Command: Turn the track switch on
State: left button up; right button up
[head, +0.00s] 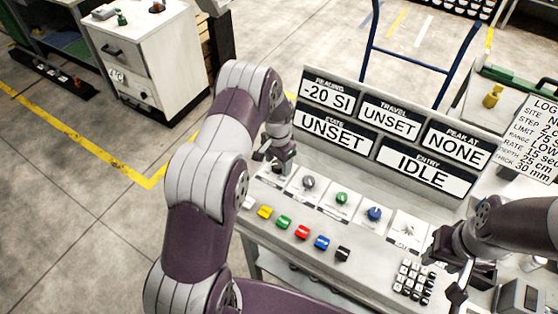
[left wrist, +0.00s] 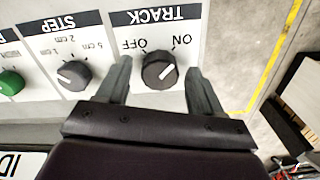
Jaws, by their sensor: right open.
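The TRACK switch is a dark round knob (left wrist: 158,71) on a light panel, with OFF and ON labels that appear upside down in the left wrist view. Its white mark slants up and right, on the ON side. My left gripper (left wrist: 160,85) is open, with one finger on each side of the knob and a small gap on both sides. In the head view my left gripper (head: 279,157) is over the far left end of the console's knob row and largely covers the knob. My right gripper (head: 452,272) is open and empty near the keypad.
The STEP knob (left wrist: 73,75) and a green knob (left wrist: 11,83) sit beside TRACK. Coloured buttons (head: 302,232) and a keypad (head: 413,280) line the console front. The display board (head: 390,130) stands behind. A white cabinet (head: 145,60) stands at the back left.

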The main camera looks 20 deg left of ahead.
aim_at(278, 163)
pick_arm(q)
jog(key=shift+w+r, duration=0.15)
jog(key=shift+r, duration=0.1)
notch_tip(278, 163, up, 12)
jog(key=b, duration=0.2)
jog(key=shift+r, duration=0.1)
